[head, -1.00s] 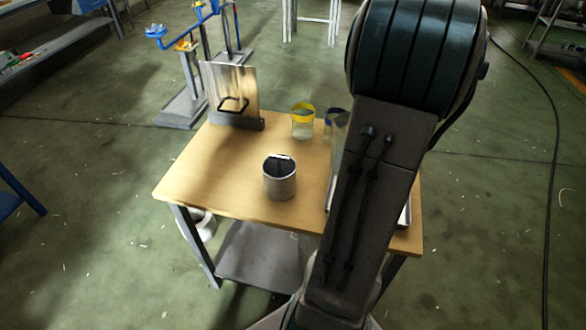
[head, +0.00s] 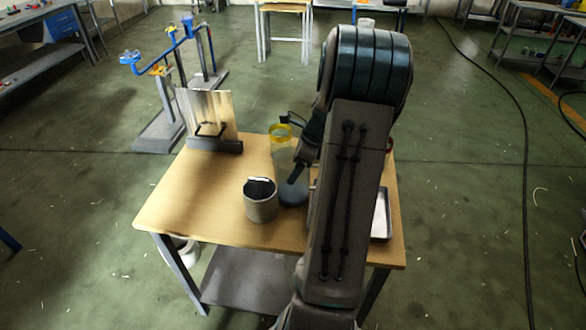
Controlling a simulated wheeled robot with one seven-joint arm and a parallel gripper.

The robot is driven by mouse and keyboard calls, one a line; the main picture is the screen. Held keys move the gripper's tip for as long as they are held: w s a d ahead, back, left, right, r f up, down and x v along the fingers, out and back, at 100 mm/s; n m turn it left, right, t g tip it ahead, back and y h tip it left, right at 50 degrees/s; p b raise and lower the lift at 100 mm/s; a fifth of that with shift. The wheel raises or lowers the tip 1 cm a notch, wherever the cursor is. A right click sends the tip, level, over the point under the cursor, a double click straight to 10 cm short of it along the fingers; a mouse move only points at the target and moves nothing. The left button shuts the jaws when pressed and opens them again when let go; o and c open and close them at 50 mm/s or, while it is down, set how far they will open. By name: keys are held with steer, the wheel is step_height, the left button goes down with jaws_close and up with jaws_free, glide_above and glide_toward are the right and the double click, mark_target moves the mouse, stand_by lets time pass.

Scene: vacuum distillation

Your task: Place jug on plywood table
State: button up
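The table (head: 185,205) in front of me has a pale wooden top on grey metal legs. A clear container with a yellow rim (head: 281,132) stands on it, partly behind my forearm parts. A rounded blue-grey thing (head: 293,194) is just right of a grey can; it may be the jug, but I cannot tell for sure. My gripper (head: 298,176) points down just above or at this blue-grey thing. Its fingers are small and dark, so I cannot tell whether they are open or shut on it. My arm hides the right middle of the table.
A grey cylindrical can (head: 261,203) stands at the front middle. An upright metal plate with a black handle (head: 210,115) is at the back left. A pale tray (head: 381,215) lies at the right, partly hidden. The tabletop's left front is clear. A blue-topped stand (head: 165,115) is beyond.

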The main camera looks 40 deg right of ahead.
steer(key=shift+f, duration=0.7)
steer(key=o, duration=1.5)
steer(key=shift+f, duration=0.15)
